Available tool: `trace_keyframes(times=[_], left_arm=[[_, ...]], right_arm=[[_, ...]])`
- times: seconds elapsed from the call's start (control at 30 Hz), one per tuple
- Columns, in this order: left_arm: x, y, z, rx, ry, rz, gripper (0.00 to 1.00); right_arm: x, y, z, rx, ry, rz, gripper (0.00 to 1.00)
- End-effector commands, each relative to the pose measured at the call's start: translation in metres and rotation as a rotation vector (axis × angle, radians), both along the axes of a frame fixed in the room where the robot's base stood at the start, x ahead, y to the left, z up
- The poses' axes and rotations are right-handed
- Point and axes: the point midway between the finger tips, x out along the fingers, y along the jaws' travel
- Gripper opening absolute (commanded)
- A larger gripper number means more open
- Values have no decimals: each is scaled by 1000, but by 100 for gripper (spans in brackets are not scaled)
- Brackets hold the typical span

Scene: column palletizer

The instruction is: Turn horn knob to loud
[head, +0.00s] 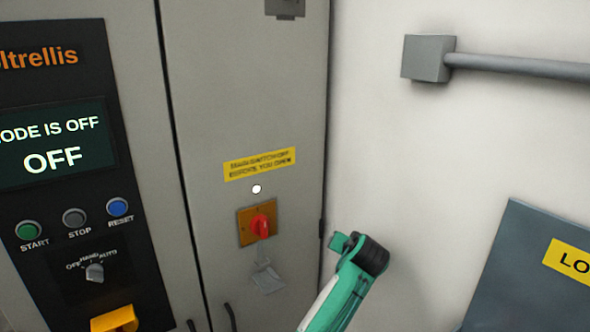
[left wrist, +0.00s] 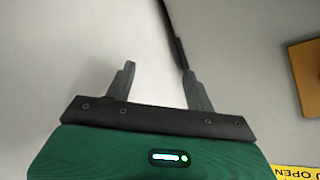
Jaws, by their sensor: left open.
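No knob marked as a horn knob can be made out in either view. The head view shows a selector knob (head: 95,271) marked OFF, HAND and AUTO on the black control panel (head: 35,225), and a red rotary switch (head: 262,226) on an orange plate (head: 244,234). My left gripper (left wrist: 158,80) is open and empty in the left wrist view, its two grey fingers apart in front of a pale cabinet surface. A dark seam runs up behind the right finger. Its fingers do not show in the head view. My right gripper is not in view.
A green arm part of mine (head: 345,290) stands right of the red switch. A grey bar (head: 520,67) juts from the wall at upper right, above a blue-grey panel (head: 530,275). A yellow label (head: 260,163) sits above the red switch.

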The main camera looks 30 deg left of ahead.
Motion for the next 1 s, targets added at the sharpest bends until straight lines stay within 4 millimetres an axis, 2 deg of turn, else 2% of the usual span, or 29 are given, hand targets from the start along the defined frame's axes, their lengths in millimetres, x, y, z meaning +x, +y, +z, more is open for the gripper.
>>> trace_keyframes(times=[0.03,0.2,0.3,0.57,0.67,0.8,0.9,1.0], left_arm=[[9,2,42,9,-49,31,54],[16,10,151,28,-180,143,54],[17,13,206,37,-247,199,54],[14,17,338,73,-409,322,54],[6,17,397,87,-481,376,54],[-17,16,485,105,-591,462,54],[-39,14,539,114,-662,519,54],[-60,13,580,119,-717,565,54]], right_arm=[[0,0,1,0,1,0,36],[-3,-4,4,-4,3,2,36],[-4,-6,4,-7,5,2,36],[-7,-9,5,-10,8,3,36],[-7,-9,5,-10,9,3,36],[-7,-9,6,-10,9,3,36],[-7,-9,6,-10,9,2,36],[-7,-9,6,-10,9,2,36]])
